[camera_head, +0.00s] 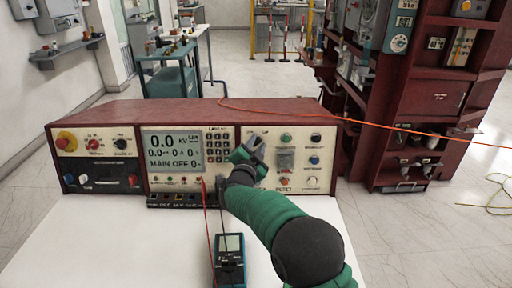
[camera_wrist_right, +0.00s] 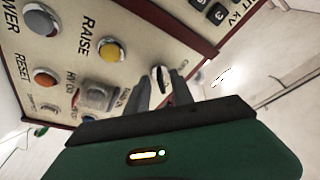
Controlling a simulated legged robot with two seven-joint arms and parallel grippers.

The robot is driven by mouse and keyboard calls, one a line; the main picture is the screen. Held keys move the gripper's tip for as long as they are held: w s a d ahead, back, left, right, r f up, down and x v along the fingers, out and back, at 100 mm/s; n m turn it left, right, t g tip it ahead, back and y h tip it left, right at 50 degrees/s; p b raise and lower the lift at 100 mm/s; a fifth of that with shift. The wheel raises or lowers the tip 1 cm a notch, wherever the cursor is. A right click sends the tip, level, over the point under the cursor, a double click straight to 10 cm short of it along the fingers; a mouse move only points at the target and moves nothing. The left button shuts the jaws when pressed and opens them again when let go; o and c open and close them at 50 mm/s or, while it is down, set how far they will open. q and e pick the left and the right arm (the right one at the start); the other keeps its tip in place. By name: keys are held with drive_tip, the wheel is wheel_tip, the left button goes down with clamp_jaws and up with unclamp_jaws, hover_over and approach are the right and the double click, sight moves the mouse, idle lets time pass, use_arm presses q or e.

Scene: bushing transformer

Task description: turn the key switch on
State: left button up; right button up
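The key switch (camera_wrist_right: 158,77) is a small round silver switch with a dark upright key or slot, on the cream panel in the right wrist view. My right gripper (camera_wrist_right: 163,90) has its two grey fingers apart, one on each side of the switch as seen there. I cannot tell whether the fingertips touch it. In the head view my right gripper (camera_head: 250,150) is at the front of the maroon control console (camera_head: 170,107), at the panel right of the keypad, and it hides the key switch. My left gripper is not in view.
The console screen (camera_head: 172,151) reads "MAIN OFF". Buttons, including a yellow one (camera_wrist_right: 112,50), sit close to the key switch. A teal multimeter (camera_head: 229,258) with red and black leads lies on the white table (camera_head: 100,240). An orange cable (camera_head: 400,129) runs over the console.

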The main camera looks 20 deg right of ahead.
drive_tip(key=p+v, duration=0.1)
drive_tip(key=v, duration=1.5)
drive_tip(key=shift+s+a+p, duration=0.3)
drive_tip(key=shift+p, duration=0.05)
